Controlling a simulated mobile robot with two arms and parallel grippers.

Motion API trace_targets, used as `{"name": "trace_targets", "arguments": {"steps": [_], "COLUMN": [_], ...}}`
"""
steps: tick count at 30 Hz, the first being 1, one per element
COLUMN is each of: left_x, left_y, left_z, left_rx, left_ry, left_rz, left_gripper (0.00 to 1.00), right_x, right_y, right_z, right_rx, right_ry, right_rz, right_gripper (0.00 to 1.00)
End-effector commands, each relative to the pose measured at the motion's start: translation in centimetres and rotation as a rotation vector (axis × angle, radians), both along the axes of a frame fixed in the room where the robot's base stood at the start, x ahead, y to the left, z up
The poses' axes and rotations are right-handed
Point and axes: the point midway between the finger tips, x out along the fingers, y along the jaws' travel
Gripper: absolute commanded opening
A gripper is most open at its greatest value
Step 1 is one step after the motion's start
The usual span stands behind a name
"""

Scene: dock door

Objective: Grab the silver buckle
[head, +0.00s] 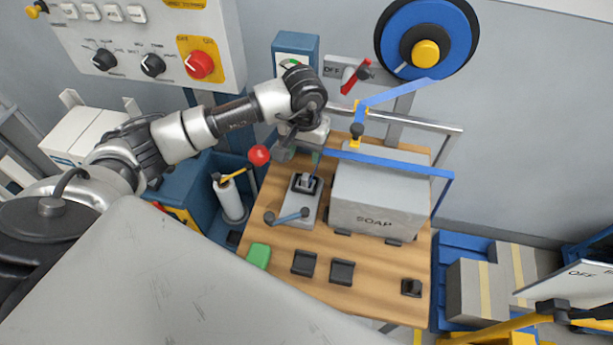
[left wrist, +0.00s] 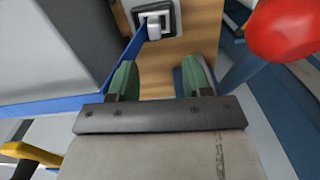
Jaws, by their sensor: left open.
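The silver buckle (head: 305,183) sits in a dark square frame on a grey plate on the wooden table top, left of the SOAP box. My right gripper is not in view.
The grey SOAP box (head: 375,195) and a blue bar (head: 385,163) stand close on the right. A red ball knob (head: 259,155) is close on the left.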

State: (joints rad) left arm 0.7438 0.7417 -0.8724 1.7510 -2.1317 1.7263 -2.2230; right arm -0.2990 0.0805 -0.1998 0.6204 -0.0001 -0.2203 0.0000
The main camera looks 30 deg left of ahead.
Motion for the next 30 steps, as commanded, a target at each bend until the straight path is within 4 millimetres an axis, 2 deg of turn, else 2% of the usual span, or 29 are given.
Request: {"name": "trace_targets", "arguments": {"steps": [3, 7, 10, 13, 18, 26, 30], "left_x": [0.0, -0.1, -0.3, -0.4, -0.3, -0.3, -0.3], "left_y": [-0.1, -0.1, -0.4, -0.7, -0.7, -0.7, -0.7], "left_z": [-1.4, -2.2, -3.2, -4.7, -6.9, -7.3, -7.3], "left_rx": [-0.002, -0.003, -0.005, -0.005, -0.004, -0.004, -0.004], "left_ry": [0.002, 0.001, 0.005, 0.006, 0.001, -0.002, -0.002], "left_rz": [0.001, 0.001, 0.0, 0.002, 0.001, 0.0, 0.0], "left_gripper": [0.49, 0.49, 0.49, 0.49, 0.49, 0.49, 0.29], "right_x": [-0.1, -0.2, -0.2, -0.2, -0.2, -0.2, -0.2], "right_y": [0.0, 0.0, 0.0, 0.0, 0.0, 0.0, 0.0], "right_z": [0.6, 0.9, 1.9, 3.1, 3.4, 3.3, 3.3], "right_rx": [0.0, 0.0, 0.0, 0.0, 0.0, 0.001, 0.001], "right_ry": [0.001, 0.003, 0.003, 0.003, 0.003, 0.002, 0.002], "right_rz": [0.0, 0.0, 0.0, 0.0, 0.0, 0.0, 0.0], "right_gripper": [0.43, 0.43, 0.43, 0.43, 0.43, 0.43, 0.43]}}
